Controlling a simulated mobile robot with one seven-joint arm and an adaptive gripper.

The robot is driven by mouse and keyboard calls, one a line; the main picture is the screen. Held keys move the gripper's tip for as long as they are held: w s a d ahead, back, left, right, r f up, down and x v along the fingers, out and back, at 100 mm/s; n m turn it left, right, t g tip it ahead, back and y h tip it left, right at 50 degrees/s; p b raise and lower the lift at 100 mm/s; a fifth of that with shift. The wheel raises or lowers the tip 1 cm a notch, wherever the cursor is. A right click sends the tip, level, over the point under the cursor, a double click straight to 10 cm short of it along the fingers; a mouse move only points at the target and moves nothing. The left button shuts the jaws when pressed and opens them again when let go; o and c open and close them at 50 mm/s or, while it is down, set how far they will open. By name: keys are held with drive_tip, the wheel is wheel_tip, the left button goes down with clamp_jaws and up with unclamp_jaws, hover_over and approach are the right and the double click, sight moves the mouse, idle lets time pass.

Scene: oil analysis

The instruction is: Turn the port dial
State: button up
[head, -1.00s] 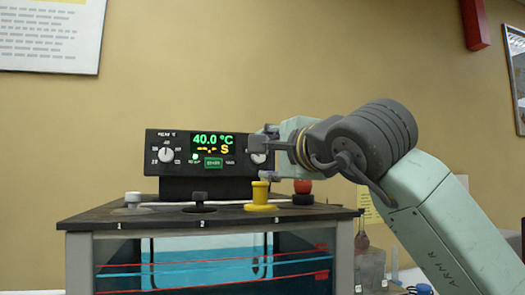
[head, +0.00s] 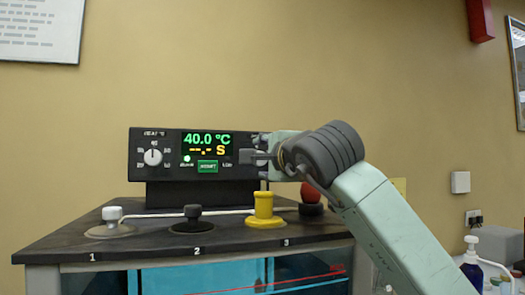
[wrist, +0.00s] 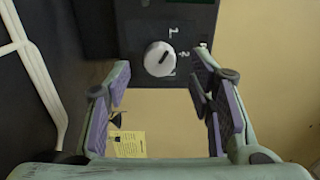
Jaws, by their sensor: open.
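The port dial (wrist: 160,58) is a round white knob with a dark pointer line on a black panel. In the wrist view its pointer leans to the upper right, and white numerals stand beside it. My gripper (wrist: 162,82) is open, its two purple-padded fingers on either side of the dial in that view. In the head view my gripper (head: 256,157) is at the right end of the control box (head: 165,172) and hides the dial. The display reads 40.0 °C.
The bath top (head: 60,237) below the box carries a white stopper (head: 111,216), a black stopper (head: 193,213), a yellow stopper (head: 263,206) and a red knob (head: 310,192), close under my gripper. A yellow note (wrist: 127,144) is on the wall.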

drive_tip(key=shift+p+x, duration=0.35)
drive_tip(key=shift+x, duration=1)
drive_tip(key=shift+c, duration=0.4)
clamp_jaws()
